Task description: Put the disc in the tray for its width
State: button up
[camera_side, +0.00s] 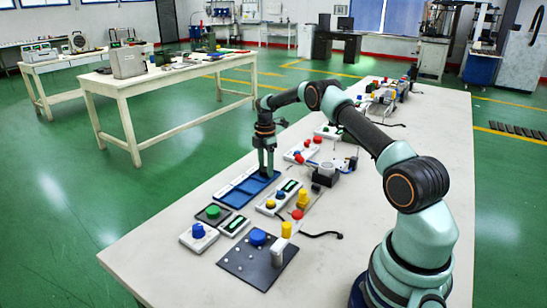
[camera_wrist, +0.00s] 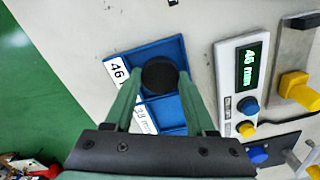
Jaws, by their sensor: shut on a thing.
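The dark round disc (camera_wrist: 159,74) is between the two fingers of my gripper (camera_wrist: 160,80), which is shut on it. In the wrist view the disc shows over the upper compartment of the blue tray (camera_wrist: 150,51), beside a white label reading 46. A lower compartment has a partly hidden label that looks like 39 mm. In the side view my gripper (camera_side: 267,172) points down at the far end of the blue tray (camera_side: 236,194); the disc is hard to make out there. I cannot tell whether the disc touches the tray floor. A white gauge box (camera_wrist: 236,92) has a green display (camera_wrist: 252,67) reading 46 mm.
Right of the tray in the side view stand the gauge box (camera_side: 270,206) and a yellow knob (camera_side: 303,199). Nearer are a blue button box (camera_side: 199,237) and a dark plate (camera_side: 247,264) with a blue knob. Bare table (camera_side: 150,245) lies at the front left.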

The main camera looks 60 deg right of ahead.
jog(key=shift+f, duration=0.25)
jog(key=o, duration=1.4)
jog(key=shift+r, duration=3.55)
jog(key=shift+a+r, duration=0.15)
jog(key=shift+r, duration=0.05)
jog(key=s+a+r+m+t, duration=0.1)
jog(key=s+a+r+m, duration=0.2)
jog(key=a+r, duration=0.55)
jog(key=s+a+r+m+t, duration=0.2)
jog(key=a+r+m, duration=0.1)
jog(key=a+r, duration=0.55)
jog(key=s+a+m+t, duration=0.1)
jog(key=s+a+m, duration=0.1)
jog(key=s, duration=0.3)
jog(key=s+a+m, duration=0.3)
jog(key=s+a, duration=0.2)
jog(key=s, duration=0.1)
jog(key=s+a+m+t, duration=0.1)
jog(key=s+a+m, duration=0.1)
jog(key=s+a, duration=0.2)
jog(key=shift+s+t, duration=0.3)
jog(key=shift+s, duration=0.35)
